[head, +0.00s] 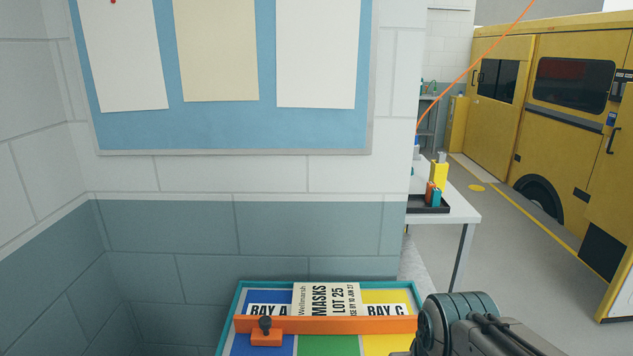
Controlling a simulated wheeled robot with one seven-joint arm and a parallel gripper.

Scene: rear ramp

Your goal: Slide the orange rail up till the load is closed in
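The orange rail (350,325) lies across a teal-edged tray (238,297) at the bottom of the head view. A dark knob (265,323) sits on an orange block near its left end. Part of my arm shows at the bottom right, over the tray's right side; my gripper's fingers are not in view.
The tray has blue, green and yellow strips. A block wall with a pinboard (235,138) stands behind it, and another wall is at left. At right are a white table (460,214) with a black tray (428,209), open floor and a yellow vehicle (556,130).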

